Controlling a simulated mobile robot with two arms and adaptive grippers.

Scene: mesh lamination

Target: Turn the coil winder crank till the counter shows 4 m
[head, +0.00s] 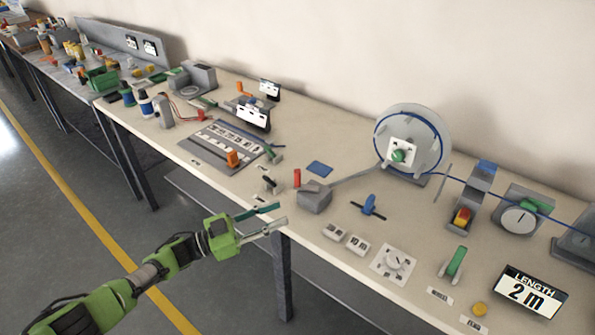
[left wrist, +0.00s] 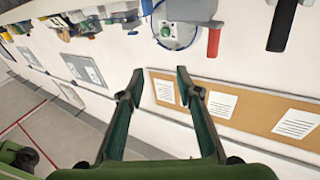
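The winder (head: 432,118) is a pale upright disc with blue cable round its rim and a green knob at its hub. A grey bar (head: 352,182) runs leftward from near it to a grey block. A red upright handle (head: 297,176) stands by that block; I cannot tell whether it belongs to the crank. The counter (head: 530,293) reads "LENGTH 2 m". My left gripper (head: 280,216) is open and empty, out past the table's front edge, well left of the winder. In the left wrist view its two fingers (left wrist: 155,82) are apart with nothing between. My right gripper is not in view.
Blue cable runs right from the disc through a grey guide (head: 480,180) toward a dial (head: 518,222). A red-yellow switch (head: 463,217), a green lever (head: 456,262), a rotary knob (head: 395,264) and a blue-handled tool (head: 369,204) stand on the table (head: 330,290). Floor in front is clear.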

